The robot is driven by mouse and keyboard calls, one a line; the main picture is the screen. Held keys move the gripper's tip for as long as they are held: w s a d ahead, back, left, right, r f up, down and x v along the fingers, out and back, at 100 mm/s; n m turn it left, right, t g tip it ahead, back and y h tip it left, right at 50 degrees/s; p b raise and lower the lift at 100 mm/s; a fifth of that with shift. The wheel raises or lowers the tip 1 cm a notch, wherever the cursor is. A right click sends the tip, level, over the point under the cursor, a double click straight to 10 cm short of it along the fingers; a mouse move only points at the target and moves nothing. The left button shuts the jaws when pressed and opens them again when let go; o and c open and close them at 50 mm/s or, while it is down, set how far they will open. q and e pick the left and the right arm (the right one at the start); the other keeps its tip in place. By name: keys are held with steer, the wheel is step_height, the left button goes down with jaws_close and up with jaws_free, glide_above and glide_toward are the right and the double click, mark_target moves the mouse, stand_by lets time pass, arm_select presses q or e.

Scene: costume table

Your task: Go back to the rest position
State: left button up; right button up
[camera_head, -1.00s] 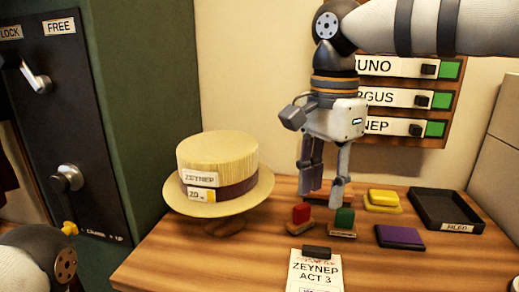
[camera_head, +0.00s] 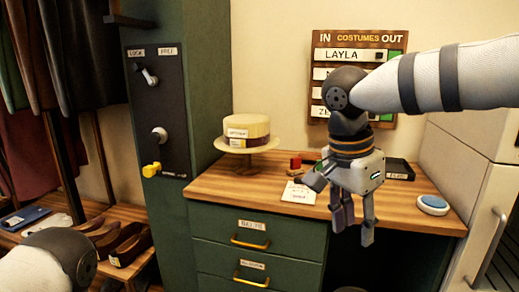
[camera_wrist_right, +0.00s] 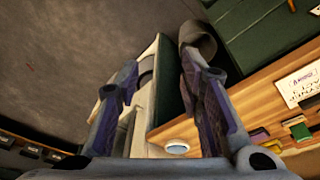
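My right gripper (camera_head: 354,222) hangs fingers-down in front of the right part of the desk in the head view, with its arm coming in from the right. Its two fingers are apart with nothing between them. In the right wrist view the fingers also stand apart and empty (camera_wrist_right: 160,75). Of my left arm only a rounded link shows at the lower left of the head view. My left gripper is not in view.
The wooden desk (camera_head: 290,183) with green drawers (camera_head: 258,228) is ahead. On it are a straw hat (camera_head: 246,132) on a stand, a paper card (camera_head: 299,193), a dark tray (camera_head: 399,168) and a blue-topped round button (camera_head: 433,203). A green cabinet and shoe rack (camera_head: 60,205) stand left.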

steer(key=w+d+f+n+t+h, duration=0.15)
steer(key=d+f, duration=0.25)
steer(key=f, duration=0.5)
steer(key=w+d+f+n+t+h, duration=0.1)
steer(key=w+d+f+h, duration=0.2)
steer(key=f, duration=0.7)
steer(key=s+d+f+n+t+y, duration=0.15)
steer(key=s+f+n, duration=0.35)
steer(key=s+f, duration=0.5)
steer(key=s+a+f+n+g+y, duration=0.25)
steer(key=s+f, duration=0.55)
steer(key=s, duration=0.4)
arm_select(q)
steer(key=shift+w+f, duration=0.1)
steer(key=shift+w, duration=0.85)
arm_select(e)
steer(key=s+n+g+y, duration=0.2)
steer(key=s+g, duration=0.2)
steer(key=s, duration=1.5)
steer(key=shift+d+r+g+y, duration=0.2)
steer(key=shift+r+g+y, duration=0.05)
steer(key=shift+g+y, duration=0.1)
